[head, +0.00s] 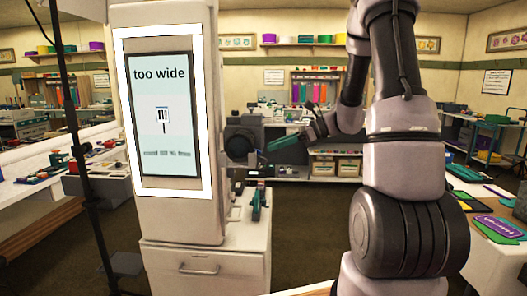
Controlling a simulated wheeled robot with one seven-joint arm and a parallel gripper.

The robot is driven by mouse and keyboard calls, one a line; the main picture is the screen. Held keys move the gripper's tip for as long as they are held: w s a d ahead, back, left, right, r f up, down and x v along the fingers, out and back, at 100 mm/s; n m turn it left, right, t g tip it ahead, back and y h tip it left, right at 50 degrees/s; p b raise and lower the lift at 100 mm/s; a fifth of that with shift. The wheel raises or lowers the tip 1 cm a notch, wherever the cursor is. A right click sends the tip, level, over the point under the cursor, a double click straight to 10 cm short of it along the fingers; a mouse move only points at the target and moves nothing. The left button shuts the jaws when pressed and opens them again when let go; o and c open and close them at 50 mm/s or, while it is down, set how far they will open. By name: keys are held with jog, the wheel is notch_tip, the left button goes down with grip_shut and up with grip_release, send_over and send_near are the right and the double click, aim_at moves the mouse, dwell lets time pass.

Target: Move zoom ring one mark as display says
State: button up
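The display (162,115) on the white booth reads "too wide" in large letters. Below are a small barred icon and a blurred lower line, perhaps giving a percentage. A dark camera-like unit with a round lens (238,144) stands at the booth's right side. The zoom ring appears to be around this lens, but its marks are too small to read. My gripper (276,144) comes in from the right, with a green part at its end. It is just right of the camera unit. Whether it touches the unit or is open cannot be made out.
A white drawer cabinet (205,262) stands under the camera unit, with small green and dark items (257,205) on top. A black pole (75,150) stands at left. Tables with props line both sides. Dark floor shows between cabinet and right table.

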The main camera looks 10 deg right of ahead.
aim_at(260, 151)
jog(key=shift+x, duration=2.35)
jog(key=shift+c, duration=0.3)
grip_shut()
jog(key=shift+r+g+h, duration=0.3)
jog(key=shift+r+h, duration=0.4)
jog(key=shift+h, duration=0.3)
jog(key=shift+d+r+g+h, duration=0.15)
jog(key=shift+r+g+h, duration=0.35)
jog(key=shift+h, duration=0.7)
jog(key=shift+r, duration=0.1)
jog(key=shift+o, duration=0.3)
grip_release()
